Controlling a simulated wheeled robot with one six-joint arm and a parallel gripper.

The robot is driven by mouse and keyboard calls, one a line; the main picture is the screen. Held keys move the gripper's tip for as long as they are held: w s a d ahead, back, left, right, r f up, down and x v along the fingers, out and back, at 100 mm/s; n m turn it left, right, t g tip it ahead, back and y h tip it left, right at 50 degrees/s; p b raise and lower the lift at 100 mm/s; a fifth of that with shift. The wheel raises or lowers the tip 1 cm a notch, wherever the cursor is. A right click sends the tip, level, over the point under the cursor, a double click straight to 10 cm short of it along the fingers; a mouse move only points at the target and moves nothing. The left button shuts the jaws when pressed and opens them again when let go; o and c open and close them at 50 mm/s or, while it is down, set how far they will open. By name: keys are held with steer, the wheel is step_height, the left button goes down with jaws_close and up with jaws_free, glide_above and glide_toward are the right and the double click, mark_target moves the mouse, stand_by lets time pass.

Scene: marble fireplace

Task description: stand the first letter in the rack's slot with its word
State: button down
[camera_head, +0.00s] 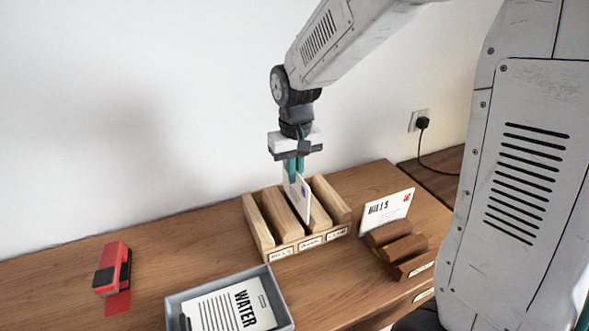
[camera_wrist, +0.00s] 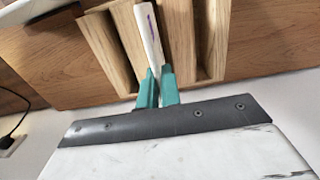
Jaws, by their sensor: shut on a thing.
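My gripper (camera_head: 296,168) points down over the wooden rack (camera_head: 283,249) and is shut on a white letter (camera_head: 303,203) with a purple mark. In the wrist view the letter (camera_wrist: 148,30) stands on edge between my teal fingers (camera_wrist: 158,88). Its lower part is down in the middle gap, between two thick wooden dividers; whether it touches the bottom is hidden. The rack has three front labels; the left one seems to read BILLS, the others are too small to read surely. Another white letter, marked BILLS (camera_head: 386,210), stands in a small dark wooden holder (camera_head: 400,245) to the right.
A grey tray (camera_head: 174,309) at the front holds a sheet marked WATER (camera_head: 240,306). A red and black stapler-like object (camera_head: 114,276) lies at left. A wall socket with a plugged cable (camera_head: 421,122) is behind. The table between stapler and rack is clear.

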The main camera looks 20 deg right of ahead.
steer(key=shift+f, duration=0.15)
steer(key=shift+f, duration=0.75)
steer(key=shift+f, duration=0.35)
stand_by(0.3)
steer(key=shift+f, duration=1.55)
steer(key=c, duration=1.5)
jaws_free()
